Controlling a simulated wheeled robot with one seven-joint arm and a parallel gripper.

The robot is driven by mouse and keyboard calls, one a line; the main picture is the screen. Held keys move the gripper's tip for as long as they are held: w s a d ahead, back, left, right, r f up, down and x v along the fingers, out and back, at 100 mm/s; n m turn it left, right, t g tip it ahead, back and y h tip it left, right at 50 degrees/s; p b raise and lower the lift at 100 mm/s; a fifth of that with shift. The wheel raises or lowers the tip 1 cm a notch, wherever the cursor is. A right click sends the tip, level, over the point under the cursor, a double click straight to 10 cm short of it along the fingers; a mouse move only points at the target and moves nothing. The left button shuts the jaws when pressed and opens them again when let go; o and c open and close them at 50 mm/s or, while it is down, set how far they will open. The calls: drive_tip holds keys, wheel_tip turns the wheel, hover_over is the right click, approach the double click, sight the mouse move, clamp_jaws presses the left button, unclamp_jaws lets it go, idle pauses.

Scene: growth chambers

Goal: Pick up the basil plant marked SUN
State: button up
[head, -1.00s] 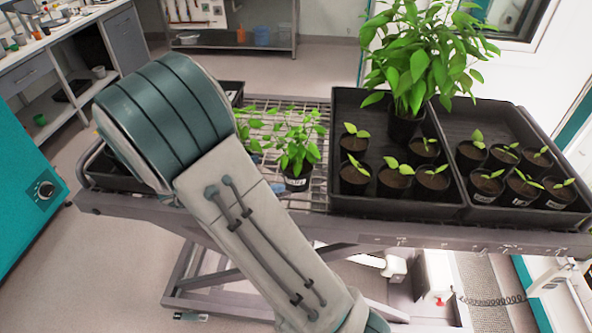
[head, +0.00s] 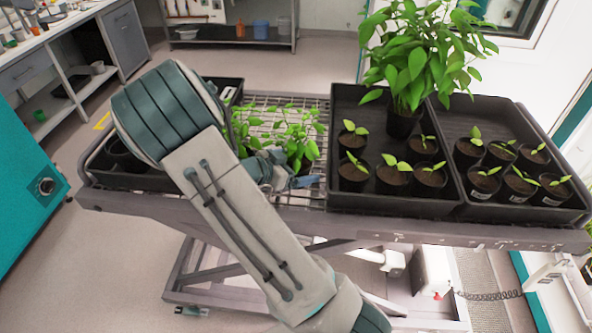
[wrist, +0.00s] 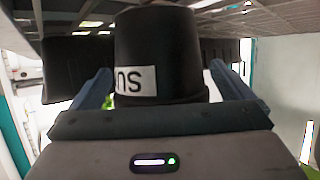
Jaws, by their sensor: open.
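A leafy basil plant (head: 297,128) stands on the wire rack of the cart, and its pot is mostly hidden behind my gripper (head: 285,175) in the head view. In the wrist view the black pot (wrist: 160,45) fills the middle, with a white label (wrist: 135,85). The label's letters appear upside down; S and U are readable, and the rest is out of sight. My gripper's fingers (wrist: 160,80) are open, one on each side of the pot. I cannot tell whether they touch it.
A second leafy plant (head: 243,125) stands close on the left, partly behind my arm. A black tray (head: 338,110) with seedlings and a tall plant (head: 425,55) stands to the right, beside another seedling tray (head: 505,110). The cart's front rail (head: 400,225) runs below.

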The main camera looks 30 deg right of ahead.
drive_tip(key=c, duration=1.2)
drive_tip(key=shift+r, duration=0.1)
